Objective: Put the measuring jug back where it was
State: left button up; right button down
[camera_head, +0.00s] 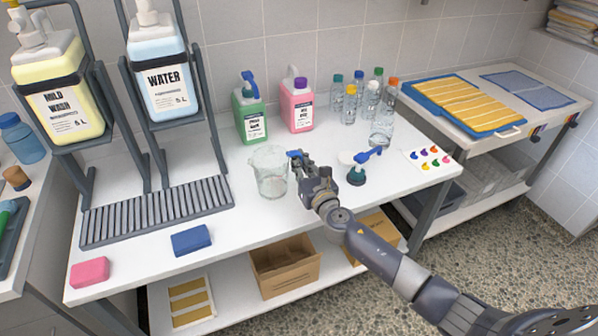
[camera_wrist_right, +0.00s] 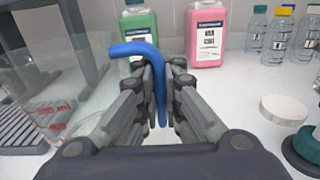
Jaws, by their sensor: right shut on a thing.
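The measuring jug (camera_head: 269,175) is clear, with red markings and a blue handle. It is upright at the middle of the white table (camera_head: 330,210); I cannot tell whether its base touches the top. In the right wrist view the jug (camera_wrist_right: 45,100) fills the left side, and its blue handle (camera_wrist_right: 137,48) runs between the fingers. My right gripper (camera_head: 297,160) is shut on that handle, to the right of the jug body. The same gripper shows in the right wrist view (camera_wrist_right: 160,110). My left gripper is out of view.
Left of the jug stand a slatted grey rack (camera_head: 160,210) and large wash and water dispensers (camera_head: 160,75). Green (camera_head: 250,115) and pink (camera_head: 297,108) jugs stand behind. Several small bottles (camera_head: 350,103) and a blue-topped pump (camera_head: 358,172) are at right. The front middle tabletop is clear.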

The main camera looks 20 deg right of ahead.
jog(key=shift+w, duration=0.2)
notch_tip(320, 180, down, 3)
jog(key=shift+f+b, duration=0.1)
jog(key=shift+b, duration=1)
jog(key=shift+f, duration=0.1)
jog(key=shift+f, duration=0.1)
jog(key=c, duration=1.7)
grip_release()
jog(key=shift+f, duration=0.1)
